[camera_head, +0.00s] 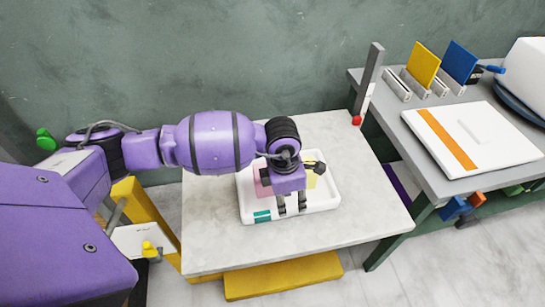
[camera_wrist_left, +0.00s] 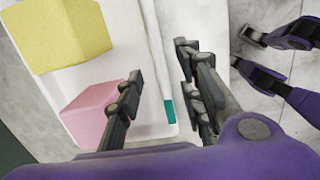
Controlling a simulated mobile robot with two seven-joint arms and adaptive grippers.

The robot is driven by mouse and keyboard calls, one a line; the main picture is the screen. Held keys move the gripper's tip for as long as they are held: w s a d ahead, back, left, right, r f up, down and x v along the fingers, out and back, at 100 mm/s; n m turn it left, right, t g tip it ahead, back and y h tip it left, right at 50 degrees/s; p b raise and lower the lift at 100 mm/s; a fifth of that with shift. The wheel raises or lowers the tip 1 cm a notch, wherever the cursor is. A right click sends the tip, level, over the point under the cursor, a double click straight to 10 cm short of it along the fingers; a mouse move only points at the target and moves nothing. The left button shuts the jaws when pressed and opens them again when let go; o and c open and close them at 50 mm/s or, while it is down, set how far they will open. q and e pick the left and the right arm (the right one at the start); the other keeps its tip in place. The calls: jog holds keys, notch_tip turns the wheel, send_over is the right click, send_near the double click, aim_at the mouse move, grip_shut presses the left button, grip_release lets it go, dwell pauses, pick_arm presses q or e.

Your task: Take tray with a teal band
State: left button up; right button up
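A white tray (camera_head: 328,195) with a teal band (camera_head: 262,216) at its front left lies on the pale tabletop. A pink block (camera_head: 264,183) and a yellow block (camera_head: 311,181) sit in it, partly hidden by my arm. My left gripper (camera_head: 292,205) points down at the tray's front side. In the left wrist view its fingers (camera_wrist_left: 163,95) are apart, one on each side of the tray wall (camera_wrist_left: 152,45), with gaps visible. The teal band also shows there (camera_wrist_left: 170,110), beside the right finger.
The pale table (camera_head: 225,240) is clear around the tray. A grey bench (camera_head: 425,180) on the right holds a white orange-striped tray (camera_head: 500,125) and yellow (camera_head: 423,64) and blue (camera_head: 459,61) upright panels.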

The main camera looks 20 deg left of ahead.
aim_at(293, 207)
pick_arm(q)
jog(key=f, duration=0.3)
jog(key=shift+w+d+f, duration=0.4)
jog(key=shift+f, duration=0.4)
jog(key=c, duration=0.5)
grip_shut()
pick_arm(e)
jog(key=shift+w+a+r, duration=0.15)
jog(key=shift+w+r, duration=0.1)
jog(key=shift+w, duration=0.2)
